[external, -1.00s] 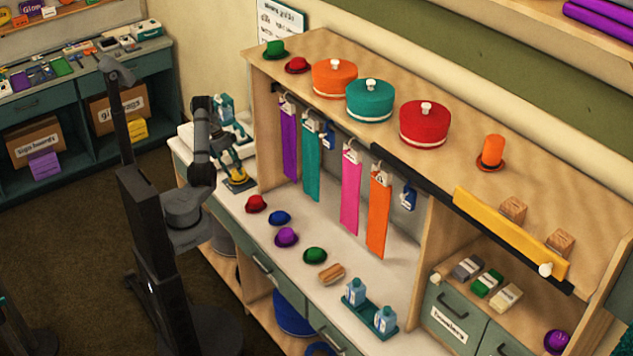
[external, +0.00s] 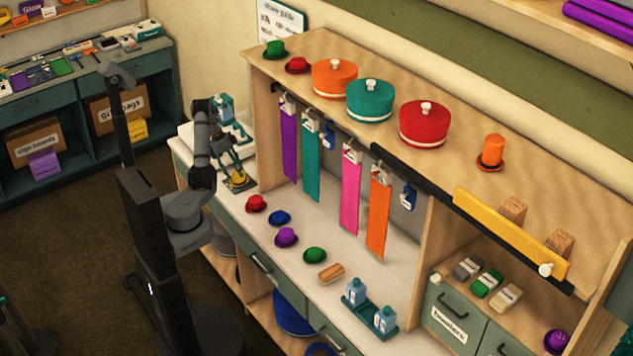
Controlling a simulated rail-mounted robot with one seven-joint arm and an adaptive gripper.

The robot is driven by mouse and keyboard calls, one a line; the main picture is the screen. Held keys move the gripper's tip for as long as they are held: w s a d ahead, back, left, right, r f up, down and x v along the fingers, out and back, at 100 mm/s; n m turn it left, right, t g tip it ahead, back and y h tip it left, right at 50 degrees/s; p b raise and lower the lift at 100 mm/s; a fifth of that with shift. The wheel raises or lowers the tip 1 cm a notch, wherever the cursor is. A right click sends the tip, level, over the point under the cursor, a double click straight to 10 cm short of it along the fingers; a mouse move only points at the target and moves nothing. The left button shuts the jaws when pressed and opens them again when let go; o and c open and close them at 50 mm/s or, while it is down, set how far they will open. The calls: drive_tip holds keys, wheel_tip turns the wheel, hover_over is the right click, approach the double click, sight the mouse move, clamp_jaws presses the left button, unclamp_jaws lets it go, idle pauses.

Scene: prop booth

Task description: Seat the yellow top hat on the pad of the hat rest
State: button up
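The small yellow top hat (external: 238,179) is at the far left end of the white counter, low and close to the counter top. It appears to sit on the hat rest (external: 240,188), whose flat base shows around and under it. The pad is hidden beneath the hat, and the exact fit is too small to tell. My gripper (external: 234,163) is just above the hat, with its fingers spread and a gap showing between them. It looks open and apart from the hat, or only barely beside it.
Red (external: 256,203), blue (external: 279,217), purple (external: 286,237) and green (external: 315,255) hats line the counter's front. Hanging cloths, including a purple one (external: 289,140), are to the right.

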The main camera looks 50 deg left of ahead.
drive_tip(key=o, duration=0.4)
drive_tip(key=shift+c, duration=0.2)
drive_tip(key=v, duration=1.2)
drive_tip(key=x, duration=1.2)
drive_tip(key=shift+r+p, duration=0.35)
drive_tip(key=shift+p, duration=0.25)
drive_tip(key=shift+f, duration=0.15)
